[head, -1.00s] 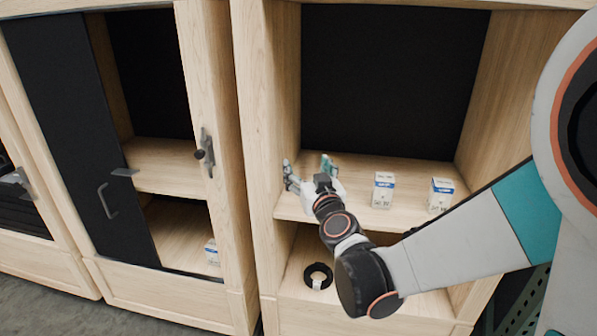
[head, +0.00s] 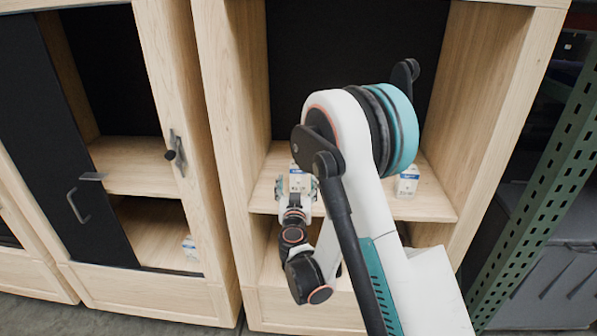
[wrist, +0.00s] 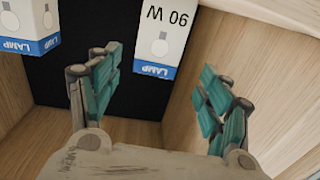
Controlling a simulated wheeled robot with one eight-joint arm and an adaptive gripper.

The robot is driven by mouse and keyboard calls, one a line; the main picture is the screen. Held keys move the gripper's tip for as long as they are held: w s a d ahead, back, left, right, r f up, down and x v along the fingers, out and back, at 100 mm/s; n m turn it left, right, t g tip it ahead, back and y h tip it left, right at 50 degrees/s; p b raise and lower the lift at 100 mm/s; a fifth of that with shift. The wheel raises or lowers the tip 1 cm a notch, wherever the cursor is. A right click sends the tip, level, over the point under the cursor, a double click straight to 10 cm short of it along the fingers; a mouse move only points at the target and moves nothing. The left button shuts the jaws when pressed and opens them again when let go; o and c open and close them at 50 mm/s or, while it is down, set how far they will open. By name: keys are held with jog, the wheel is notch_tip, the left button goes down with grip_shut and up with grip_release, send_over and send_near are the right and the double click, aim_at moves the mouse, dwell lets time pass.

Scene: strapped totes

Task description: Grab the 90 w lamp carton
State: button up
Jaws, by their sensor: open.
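The 90 W lamp carton (wrist: 166,40) is white with a blue LAMP band and shows upside down at the top middle of the wrist view. In the head view the same carton (head: 298,180) stands on the upper shelf just behind my gripper (head: 297,192). In the wrist view my gripper (wrist: 160,78) is open, with its teal-padded fingers to either side of the carton in the picture and clear gaps on both sides. A second lamp carton (head: 407,181) stands on the shelf to the right; it also shows at the wrist view's upper left (wrist: 29,25), its wattage not visible.
The wooden shelf (head: 432,205) has side walls and a dark back. My arm hides part of its middle. Another small carton (head: 190,247) sits low in the left cabinet, beside a dark sliding door (head: 65,140). A green perforated upright (head: 540,190) stands at the right.

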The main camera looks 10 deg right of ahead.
aim_at(298, 175)
jog(key=b+x, duration=0.1)
jog(key=x, duration=0.1)
jog(key=shift+w+d+f, duration=0.1)
jog(key=shift+w+d, duration=0.05)
jog(key=shift+w, duration=0.15)
jog(key=b+x, duration=0.1)
jog(key=x, duration=0.4)
jog(key=shift+d+f+b, duration=0.15)
jog(key=shift+b, duration=0.2)
jog(key=shift+w+d, duration=0.1)
jog(key=shift+w, duration=0.35)
jog(key=c, duration=1.2)
